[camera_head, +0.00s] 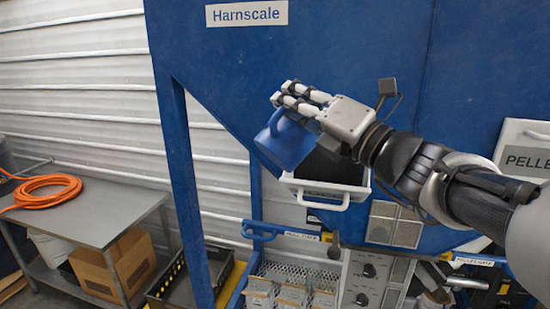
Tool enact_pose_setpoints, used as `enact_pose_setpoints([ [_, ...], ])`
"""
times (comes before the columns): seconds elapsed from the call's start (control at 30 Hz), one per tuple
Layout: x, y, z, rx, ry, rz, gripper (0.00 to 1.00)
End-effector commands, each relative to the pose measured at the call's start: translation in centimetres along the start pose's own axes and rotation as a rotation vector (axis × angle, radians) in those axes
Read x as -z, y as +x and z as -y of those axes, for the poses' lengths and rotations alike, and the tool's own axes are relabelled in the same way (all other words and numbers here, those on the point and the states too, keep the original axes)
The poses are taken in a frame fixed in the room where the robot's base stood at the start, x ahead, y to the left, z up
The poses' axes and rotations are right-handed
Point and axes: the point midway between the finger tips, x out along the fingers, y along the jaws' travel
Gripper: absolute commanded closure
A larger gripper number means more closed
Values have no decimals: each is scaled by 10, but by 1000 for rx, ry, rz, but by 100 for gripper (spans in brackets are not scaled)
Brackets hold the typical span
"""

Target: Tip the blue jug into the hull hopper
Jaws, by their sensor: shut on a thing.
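The blue jug (284,147) hangs tilted from my gripper (289,100). My gripper is shut on it near its top and handle; the fingers hide part of the grip. The jug is above and to the left of an open white-rimmed hopper (329,198) with a dark inside and a front handle. The jug overlaps the hopper's left side in the picture; I cannot tell how far above or in front of it it is. No label for this hopper is readable. What the jug contains does not show, and no pouring is visible.
A large blue machine marked Harnscale (247,13) fills the back. A closed white pellet hopper (523,148) is at right. Below are a blue lever (262,231), a control panel (372,282) and wire baskets (290,283). A metal table (105,210) with orange hose stands left.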

Motion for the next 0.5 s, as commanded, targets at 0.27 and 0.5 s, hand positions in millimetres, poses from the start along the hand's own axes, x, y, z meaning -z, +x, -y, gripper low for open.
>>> enact_pose_setpoints([
  [0.27, -30, -10, 30, 4, 455, 155, 100],
  [0.5, -54, -19, 56, 4, 740, 253, 100],
])
